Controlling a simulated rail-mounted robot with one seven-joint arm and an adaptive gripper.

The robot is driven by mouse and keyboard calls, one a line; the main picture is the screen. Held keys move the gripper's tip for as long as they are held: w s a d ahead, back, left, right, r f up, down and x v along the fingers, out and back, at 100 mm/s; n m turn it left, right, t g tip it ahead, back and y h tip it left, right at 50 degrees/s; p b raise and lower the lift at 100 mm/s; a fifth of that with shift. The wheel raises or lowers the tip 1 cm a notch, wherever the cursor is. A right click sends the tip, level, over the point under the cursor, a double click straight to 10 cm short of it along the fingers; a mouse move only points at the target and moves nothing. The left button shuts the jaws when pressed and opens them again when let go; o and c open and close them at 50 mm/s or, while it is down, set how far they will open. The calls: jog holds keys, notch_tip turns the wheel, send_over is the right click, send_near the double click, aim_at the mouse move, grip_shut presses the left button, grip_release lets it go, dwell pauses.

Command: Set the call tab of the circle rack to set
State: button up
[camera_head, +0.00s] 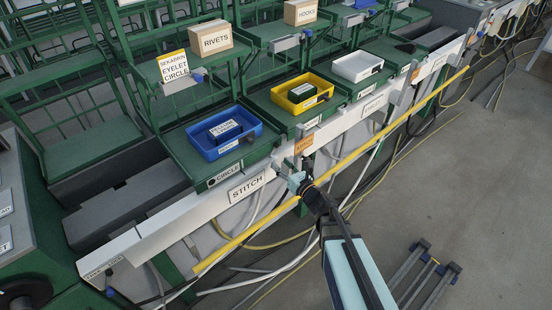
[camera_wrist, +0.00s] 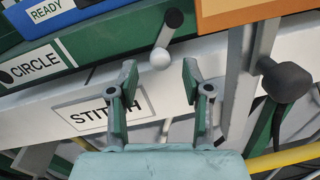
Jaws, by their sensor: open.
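The circle rack's green shelf edge carries a CIRCLE label (camera_head: 226,175), which also shows in the wrist view (camera_wrist: 36,65). At the right part of this edge, a short lever with a dark upper end and a pale round knob (camera_wrist: 160,60) hangs downward; I cannot tell for sure that it is the call tab or read its setting. My gripper (camera_wrist: 160,82) is open and empty. Its two fingertips stand either side of the knob in the picture, and no contact shows. In the head view my gripper (camera_head: 299,180) is in front of the rail, right of the STITCH label.
A blue tray (camera_head: 248,146) sits on the circle shelf, with yellow (camera_head: 325,92) and white (camera_head: 372,77) trays further right. In the wrist view, a dark knob (camera_wrist: 287,80) on a grey post stands close right of my fingers, below an orange sign (camera_wrist: 235,12). A yellow pipe runs below.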

aim_at(277, 160)
jog(key=shift+p+x, duration=0.3)
jog(key=shift+x, duration=1.7)
grip_shut()
